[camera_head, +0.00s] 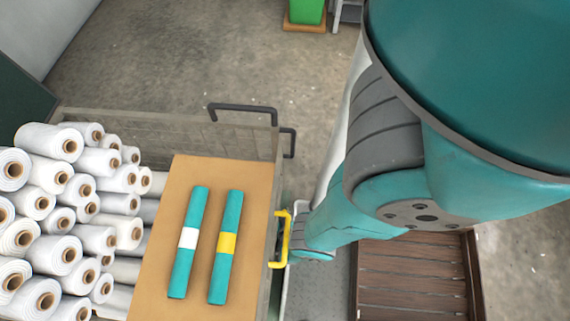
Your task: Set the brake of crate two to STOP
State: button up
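A grey crate or cart (200,132) with low side walls stands at the left. I cannot tell whether it is crate two. No brake lever or STOP marking can be made out. A yellow bracket-shaped handle (284,240) sits at its right side, close to the lower end of my teal arm. My arm fills the right of the view and reaches down towards that side. My gripper does not show, so its state and whether it touches anything are hidden.
White rolls (60,190) are stacked at the left. A brown board (165,235) carries two teal rolls with white and yellow bands. Dark handles (243,107) stick out at the cart's far corner. A slatted wooden platform (410,280) lies lower right. A green bin (307,10) stands beyond open floor.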

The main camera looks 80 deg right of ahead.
jog(key=shift+a, duration=0.1)
jog(key=shift+a+r, duration=0.35)
jog(key=shift+a, duration=0.2)
jog(key=v, duration=1)
jog(key=shift+s+a, duration=0.15)
jog(key=shift+s, duration=0.1)
dwell(0.4)
jog(key=shift+r, duration=0.1)
